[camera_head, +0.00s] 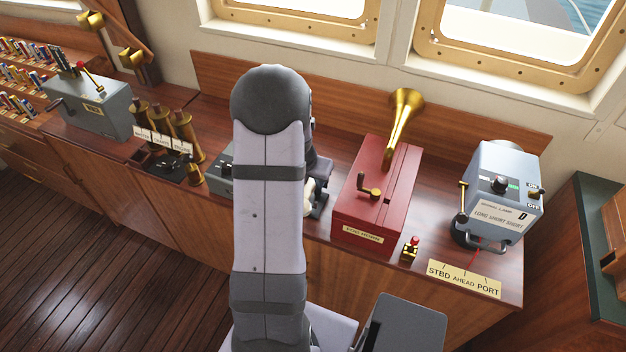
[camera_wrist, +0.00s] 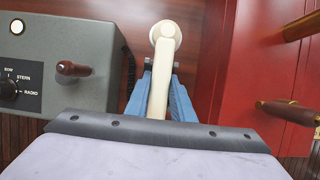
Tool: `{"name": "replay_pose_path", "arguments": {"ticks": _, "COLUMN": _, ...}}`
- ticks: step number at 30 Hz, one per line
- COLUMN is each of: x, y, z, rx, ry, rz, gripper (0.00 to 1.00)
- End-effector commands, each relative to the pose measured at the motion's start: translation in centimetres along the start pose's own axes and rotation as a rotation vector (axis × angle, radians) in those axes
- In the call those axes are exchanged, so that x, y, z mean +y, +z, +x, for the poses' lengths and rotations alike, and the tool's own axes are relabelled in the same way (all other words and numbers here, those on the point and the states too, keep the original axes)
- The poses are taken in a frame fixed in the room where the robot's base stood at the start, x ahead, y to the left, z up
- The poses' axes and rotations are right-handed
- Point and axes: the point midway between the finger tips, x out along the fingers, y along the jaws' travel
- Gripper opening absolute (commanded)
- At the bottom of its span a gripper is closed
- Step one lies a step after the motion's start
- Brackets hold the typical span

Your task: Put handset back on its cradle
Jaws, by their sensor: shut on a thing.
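The cream handset (camera_wrist: 165,45) shows in the wrist view, its round end pointing away from me. My gripper (camera_wrist: 161,76) is shut on its handle, with a blue finger on each side. In the head view my arm hides most of the gripper, and only a pale bit of the handset (camera_head: 308,194) shows beside it. A grey phone box (camera_wrist: 62,55) lies left of the handset, with a selector knob and a brown-handled crank. In the head view the same box (camera_head: 222,172) is mostly behind my arm. I cannot make out the cradle.
A red foghorn box (camera_wrist: 225,75) with brass crank stands close on the right; its brass horn (camera_head: 402,120) rises behind. A dark cord (camera_wrist: 129,70) runs beside the grey box. A signal lamp box (camera_head: 500,190) stands far right. Brass cylinders (camera_head: 185,133) stand left.

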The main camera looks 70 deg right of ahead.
Motion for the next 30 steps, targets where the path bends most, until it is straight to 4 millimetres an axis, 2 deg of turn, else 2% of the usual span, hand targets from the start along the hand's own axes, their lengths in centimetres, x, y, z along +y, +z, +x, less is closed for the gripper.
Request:
{"name": "replay_pose_path", "arguments": {"ticks": 12, "x": 0.0, "y": -1.0, "z": 2.5, "rx": -0.002, "ry": 0.001, "rz": 0.000, "gripper": 0.00}}
{"name": "replay_pose_path", "arguments": {"ticks": 30, "x": 0.0, "y": -1.2, "z": 3.0, "rx": -0.002, "ry": 0.001, "rz": 0.001, "gripper": 0.00}}
